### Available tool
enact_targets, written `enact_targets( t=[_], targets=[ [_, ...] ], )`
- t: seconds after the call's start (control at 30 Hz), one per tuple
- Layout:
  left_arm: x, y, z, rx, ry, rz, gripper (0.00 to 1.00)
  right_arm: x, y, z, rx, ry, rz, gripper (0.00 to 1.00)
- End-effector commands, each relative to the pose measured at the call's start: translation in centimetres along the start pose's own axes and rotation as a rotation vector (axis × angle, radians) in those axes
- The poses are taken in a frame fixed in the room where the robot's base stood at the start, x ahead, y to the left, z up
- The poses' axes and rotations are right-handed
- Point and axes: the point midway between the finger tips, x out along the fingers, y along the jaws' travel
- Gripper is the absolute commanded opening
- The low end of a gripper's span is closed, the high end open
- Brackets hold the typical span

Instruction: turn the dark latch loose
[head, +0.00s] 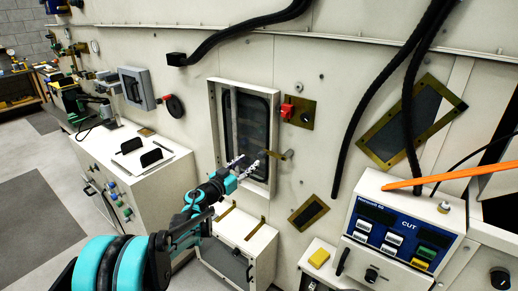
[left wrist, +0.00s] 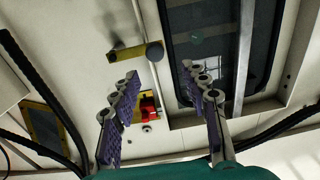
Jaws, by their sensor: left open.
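A latch with a brass-coloured bar (head: 281,155) sits at the right edge of the framed window door (head: 249,137). In the left wrist view the latch's brass bar (left wrist: 129,53) has a dark round knob (left wrist: 154,50) at one end. My left gripper (head: 247,164) is in front of the door's lower part, just left of the latch. In the left wrist view its two fingers (left wrist: 160,76) are spread with nothing between them, and the latch is beyond the tips, apart from them. My right gripper is not in view.
A red switch (head: 287,110) on a brass plate (head: 301,114) is above the latch. A white cabinet (head: 236,248) stands low in front of the door. A blue CUT panel (head: 401,237) with an orange strip is at right. Black hoses (head: 380,85) hang along the wall.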

Motion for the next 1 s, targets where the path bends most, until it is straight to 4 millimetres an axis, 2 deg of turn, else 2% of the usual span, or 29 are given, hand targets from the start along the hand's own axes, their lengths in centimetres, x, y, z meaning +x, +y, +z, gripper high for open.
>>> enact_targets(
  t=[0.03, 0.13, 0.5, 0.6, 0.97, 1.0],
  targets=[
    [0.3, 0.2, 0.8, -0.004, -0.01, 0.019, 0.45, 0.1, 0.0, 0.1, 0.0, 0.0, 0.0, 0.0],
    [1.0, 0.5, 1.5, -0.007, -0.02, 0.036, 0.45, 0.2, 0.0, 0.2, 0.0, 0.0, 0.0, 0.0],
    [6.7, 0.7, 1.6, -0.007, -0.019, 0.036, 0.45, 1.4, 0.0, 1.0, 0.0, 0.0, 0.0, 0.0],
    [7.6, 0.7, 1.6, -0.007, -0.019, 0.034, 0.45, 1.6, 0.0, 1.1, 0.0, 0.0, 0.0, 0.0],
    [8.3, 0.7, 1.4, -0.007, -0.019, 0.033, 0.45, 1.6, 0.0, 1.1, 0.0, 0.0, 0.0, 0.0],
    [8.3, 0.7, 1.4, -0.007, -0.019, 0.033, 0.35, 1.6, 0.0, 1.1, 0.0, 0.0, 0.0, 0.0]
  ],
)
